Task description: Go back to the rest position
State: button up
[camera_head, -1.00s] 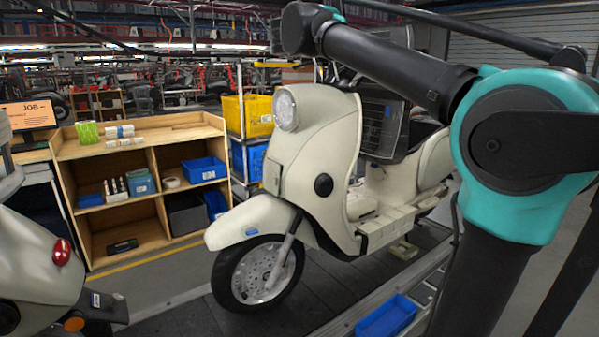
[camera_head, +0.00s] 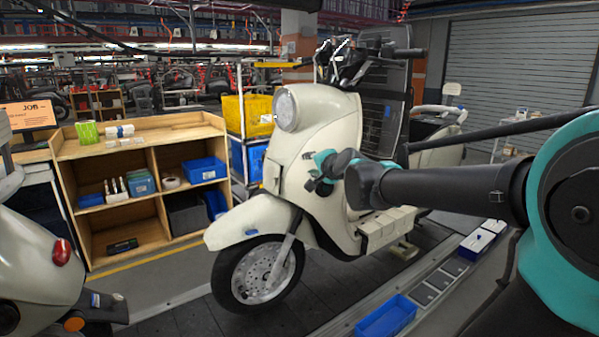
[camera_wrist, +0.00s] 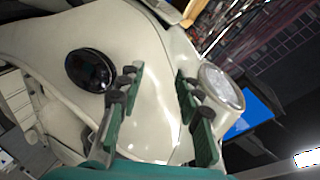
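My gripper (camera_wrist: 159,79) is open in the wrist view, its two green fingers apart with nothing held between them. Behind them is the cream front shell of a scooter (camera_wrist: 150,32), with a round black disc (camera_wrist: 90,70) at left and the headlight (camera_wrist: 221,87) at right. In the head view, my arm reaches in from the right, and its teal-and-black end is in front of the scooter's front shield (camera_head: 335,112). My fingers are small there. Whether they touch the shell cannot be told.
A wooden shelf (camera_head: 130,152) with boxes and bottles stands at left, behind part of another scooter (camera_head: 30,260). Yellow (camera_head: 258,115) and blue crates stand behind the main scooter. A blue bin (camera_head: 386,318) lies along the conveyor edge at front right. A grey shutter (camera_head: 520,80) is at back right.

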jog(key=s+d+f+n+g+h, duration=0.2)
jog(key=s+d+f, duration=0.3)
jog(key=s+f, duration=0.4)
jog(key=s+d+f+n+g+h, duration=0.1)
jog(key=s+d+f+n+g, duration=0.3)
jog(key=s+f, duration=0.5)
jog(key=s+d+f+n+g+h, duration=0.2)
jog(key=s+d+f, duration=0.4)
jog(key=s+f, duration=0.4)
notch_tip(320, 180, down, 4)
jog(key=shift+d+f+n+g+h, duration=0.25)
jog(key=shift+d+n+g+h, duration=0.1)
jog(key=shift+n+g, duration=0.4)
jog(key=shift+a, duration=0.15)
